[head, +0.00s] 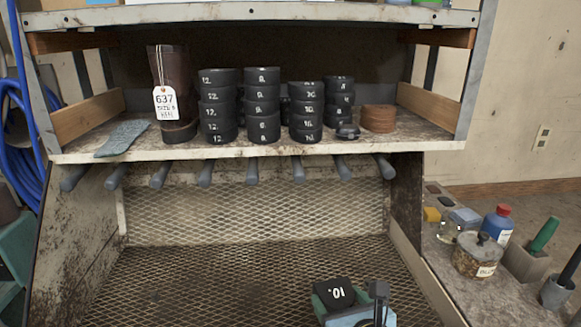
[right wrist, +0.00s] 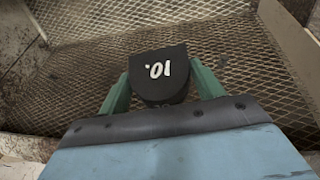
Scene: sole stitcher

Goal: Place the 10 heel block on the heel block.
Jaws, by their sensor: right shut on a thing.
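The black 10 heel block (head: 336,293) is low in the head view, marked "10." in white. My right gripper (head: 352,305) is shut on it, above the mesh. In the right wrist view the block (right wrist: 158,74) sits between the green fingers of the gripper (right wrist: 158,90). On the shelf stand stacks of black heel blocks: one marked 12 (head: 219,108), a second (head: 262,106), a third (head: 306,112) and a fourth (head: 340,96). The labels of the third stack are hard to read. My left gripper is not in view.
The shelf (head: 250,149) also holds a brown boot shaft with a 637 tag (head: 164,101), a grey cloth (head: 122,138), brown discs (head: 378,118) and a small black piece (head: 347,131). Grey pegs stick out below its edge. A jar (head: 478,256) and bottles stand at right.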

